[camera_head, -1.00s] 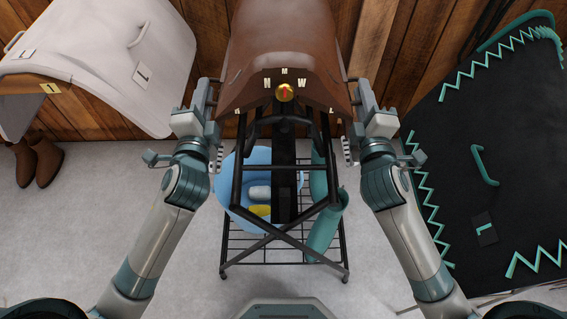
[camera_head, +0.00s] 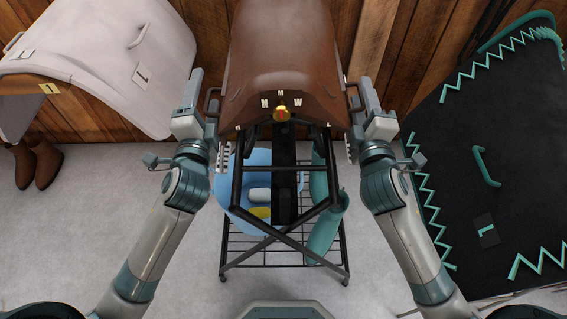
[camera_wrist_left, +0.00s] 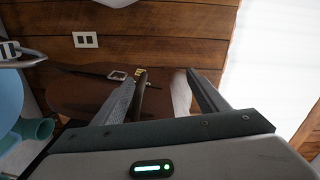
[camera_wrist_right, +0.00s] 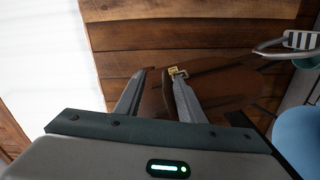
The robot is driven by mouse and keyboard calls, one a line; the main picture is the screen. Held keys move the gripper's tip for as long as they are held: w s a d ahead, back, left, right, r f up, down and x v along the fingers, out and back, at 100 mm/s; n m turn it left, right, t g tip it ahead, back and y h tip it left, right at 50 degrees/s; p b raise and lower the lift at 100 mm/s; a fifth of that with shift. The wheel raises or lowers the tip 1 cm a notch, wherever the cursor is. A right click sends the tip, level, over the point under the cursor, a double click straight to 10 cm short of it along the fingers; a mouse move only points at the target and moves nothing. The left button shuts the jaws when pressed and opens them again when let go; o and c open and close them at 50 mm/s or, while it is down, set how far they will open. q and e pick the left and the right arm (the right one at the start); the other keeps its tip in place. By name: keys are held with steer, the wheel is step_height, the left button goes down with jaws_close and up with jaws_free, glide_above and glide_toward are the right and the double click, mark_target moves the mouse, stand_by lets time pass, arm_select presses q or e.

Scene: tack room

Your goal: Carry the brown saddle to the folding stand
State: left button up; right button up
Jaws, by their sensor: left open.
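The brown saddle (camera_head: 282,60) lies over the top of the black folding stand (camera_head: 237,185), its front with a brass knob and letters facing me. The saddle hides most of the stand's top. My left gripper (camera_head: 207,100) is at the saddle's left side; in the left wrist view its fingers (camera_wrist_left: 165,75) are apart, with a brown strap-like part by one finger. My right gripper (camera_head: 355,97) is at the right side; in the right wrist view its fingers (camera_wrist_right: 157,75) are apart, with brown leather showing between and behind them.
A white saddle-shaped cover (camera_head: 110,45) and brown boots (camera_head: 40,165) are at the left. A black panel with teal trim (camera_head: 450,130) fills the right. Grey floor is clear at front left.

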arm_select(q)
steer(key=shift+s, duration=0.1)
arm_select(e)
steer(key=shift+r, duration=0.15)
arm_select(q)
steer(key=shift+s, duration=0.5)
steer(key=s, duration=1)
steer(key=shift+s+d+f, duration=0.15)
steer(key=shift+s, duration=0.25)
arm_select(e)
steer(key=shift+d, duration=0.1)
steer(key=o, duration=0.9)
steer(key=s, duration=1.2)
steer(key=shift+d+f, duration=0.1)
steer(key=shift+f, duration=0.1)
